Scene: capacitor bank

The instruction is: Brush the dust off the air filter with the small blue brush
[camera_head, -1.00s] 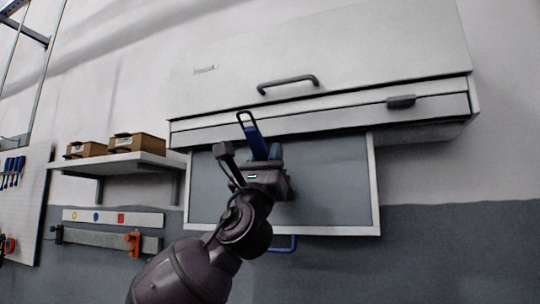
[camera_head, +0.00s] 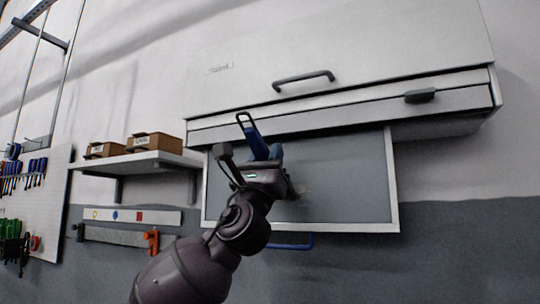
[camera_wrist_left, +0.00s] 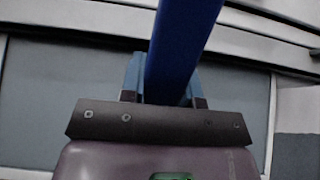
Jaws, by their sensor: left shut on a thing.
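The small blue brush (camera_head: 258,143) is held upright in my left gripper (camera_head: 272,158), its looped handle end pointing up. The brush also shows large in the left wrist view (camera_wrist_left: 182,45), between the fingers of the left gripper (camera_wrist_left: 165,80). I cannot see its bristles. The air filter appears to be the grey panel in a pale frame (camera_head: 350,180) under the cabinet; it also shows in the left wrist view (camera_wrist_left: 45,95). My gripper is in front of its left half; I cannot tell whether the brush touches it. A faint tan patch (camera_head: 304,190) shows right of the gripper. My right gripper is not in view.
A white cabinet (camera_head: 400,50) with a dark handle (camera_head: 304,78) overhangs the panel. A blue handle (camera_head: 292,243) is below the panel. A shelf (camera_head: 150,160) with two cardboard boxes and a pegboard of tools (camera_head: 45,215) are on the left.

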